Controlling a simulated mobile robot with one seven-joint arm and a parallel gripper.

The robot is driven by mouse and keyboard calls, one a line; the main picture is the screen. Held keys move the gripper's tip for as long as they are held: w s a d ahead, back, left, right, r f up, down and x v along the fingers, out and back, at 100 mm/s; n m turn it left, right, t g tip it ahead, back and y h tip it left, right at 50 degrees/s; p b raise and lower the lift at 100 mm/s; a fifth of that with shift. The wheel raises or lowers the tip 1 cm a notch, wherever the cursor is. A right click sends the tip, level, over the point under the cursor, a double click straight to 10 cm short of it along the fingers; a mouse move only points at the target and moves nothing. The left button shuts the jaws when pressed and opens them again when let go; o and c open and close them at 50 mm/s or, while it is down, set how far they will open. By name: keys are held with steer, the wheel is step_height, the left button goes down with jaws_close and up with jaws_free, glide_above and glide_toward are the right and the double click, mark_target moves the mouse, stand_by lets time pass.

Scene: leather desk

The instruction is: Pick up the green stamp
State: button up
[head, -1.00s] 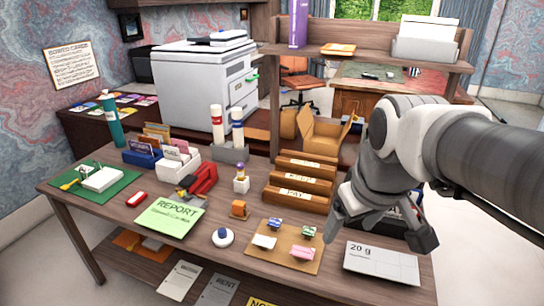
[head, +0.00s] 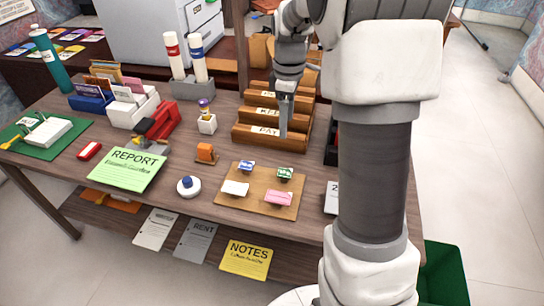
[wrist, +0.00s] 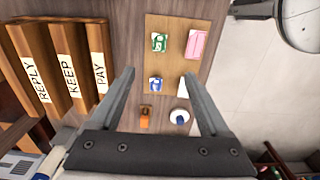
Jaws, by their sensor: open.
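The green stamp (head: 284,173) sits at the back right of a small wooden board (head: 235,202) on the desk. In the wrist view the green stamp (wrist: 159,42) lies beyond my fingertips, in line with the gap between them. A blue stamp (head: 246,166), a pink stamp (head: 278,198) and a white stamp (head: 235,187) share the board. My gripper (head: 284,132) points down near the front of the wooden sorter, behind and above the board. In the wrist view my gripper (wrist: 158,73) is open and empty, and one finger partly covers the white stamp.
The stepped wooden sorter (head: 268,142) with REPLY, KEEP and PAY labels stands close to my gripper. An orange item (head: 206,153) and a round white item with a blue top (head: 188,186) stand left of the board. A green REPORT sheet (head: 127,170) lies farther left.

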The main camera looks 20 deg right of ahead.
steer(key=b, duration=0.2)
glide_above(285, 172)
steer(key=f, duration=1.1)
steer(key=shift+s+a+f, duration=0.15)
steer(key=shift+a+f, duration=0.05)
steer(key=shift+f, duration=0.2)
steer(key=shift+d+f+b, duration=0.1)
steer(key=shift+f+b, duration=0.55)
steer(key=shift+f, duration=2.15)
steer(key=shift+f, duration=0.25)
jaws_close()
